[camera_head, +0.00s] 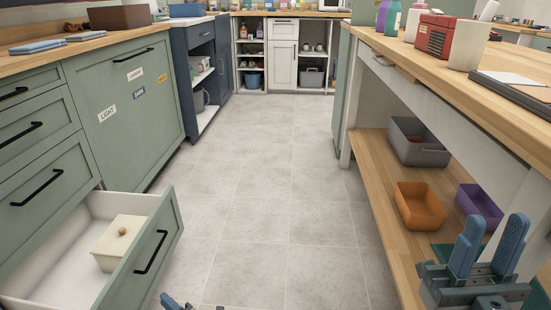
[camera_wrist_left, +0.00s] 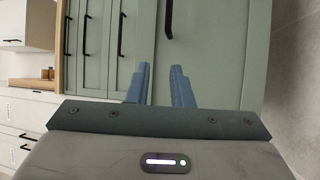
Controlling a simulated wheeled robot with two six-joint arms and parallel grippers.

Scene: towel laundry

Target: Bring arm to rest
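My left gripper (camera_wrist_left: 160,69) shows in the left wrist view with its two blue fingers apart and nothing between them. It faces green cabinet fronts (camera_wrist_left: 215,35) with black handles. In the head view only a small blue part of the left gripper (camera_head: 172,301) shows at the bottom edge, beside the open drawer; the rest is cut off. My right gripper (camera_head: 496,226) is at the lower right of the head view, fingers pointing up, apart and empty. It is in front of the wooden shelf at the right.
A drawer (camera_head: 152,250) at the left stands open with a cream lidded box (camera_head: 118,243) inside. Tiled floor (camera_head: 265,190) runs clear down the middle. At the right, a lower shelf (camera_head: 373,190) holds grey, orange (camera_head: 420,206) and purple bins, below a wooden counter (camera_head: 430,70).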

